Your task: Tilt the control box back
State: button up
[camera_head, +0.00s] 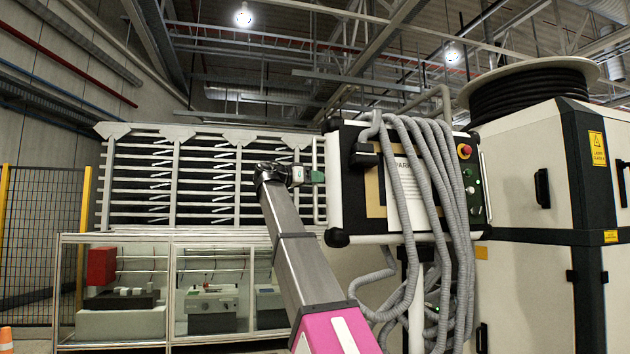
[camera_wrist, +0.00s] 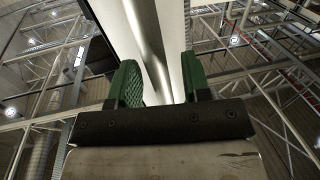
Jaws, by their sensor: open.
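The control box (camera_head: 350,215) is a pale panel box with black corners at the centre right of the head view. A red knob (camera_head: 464,151) and green buttons are on its right part, and grey hoses hang over its front. A grey tubular handle (camera_head: 319,205) runs upright along its left side. My gripper (camera_head: 316,177) is at this handle. In the wrist view its green finger pads (camera_wrist: 160,85) are open and apart, with the grey handle bar (camera_wrist: 151,40) running between them. I cannot tell whether either pad touches the bar.
Grey corrugated hoses (camera_head: 405,190) drape over the box and hang below it. A tall white-and-black cabinet (camera_head: 525,170) with a cable reel (camera_head: 530,90) stands at the right. A slatted rack (camera_head: 205,180) and glass-fronted case stand behind at the left.

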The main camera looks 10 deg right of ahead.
jog(key=shift+d, duration=0.2)
jog(key=shift+c, duration=0.2)
grip_shut()
jog(key=w+f+n, duration=0.1)
jog(key=w+n, duration=0.3)
jog(key=w, duration=0.5)
jog(key=shift+a+f+y, duration=0.4)
jog(key=shift+a, duration=0.05)
jog(key=shift+o, duration=0.2)
grip_release()
jog(key=shift+s+a, duration=0.1)
jog(key=v, duration=1)
jog(key=shift+a, duration=0.3)
